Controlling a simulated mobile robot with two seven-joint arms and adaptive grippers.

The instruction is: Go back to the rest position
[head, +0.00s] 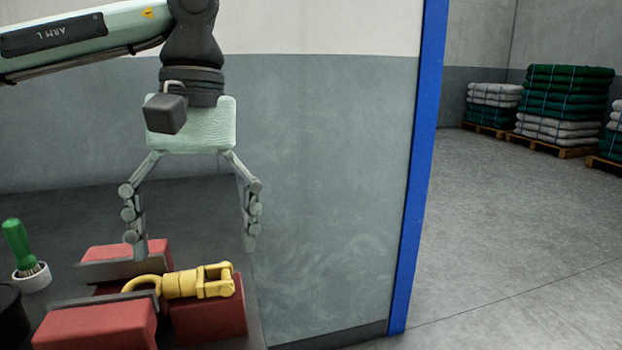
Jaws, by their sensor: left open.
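My left gripper (193,248) points down from the arm that comes in at the upper left. Its two fingers are spread wide with nothing between them. In the picture the fingertips are just above a yellow swivel-like fitting (198,283) with a ring at its left end. The fitting lies across red blocks (207,318) with grey plates on a dark bench top. I cannot tell exactly how high the fingertips are over it. My right gripper is not in view.
A green-handled brush (17,240) stands in a white cup (32,278) at the left. A blue post (418,170) edges the grey wall right of the bench. Beyond it, stacked green and white bundles (563,105) sit on pallets, with open concrete floor (510,230) in front.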

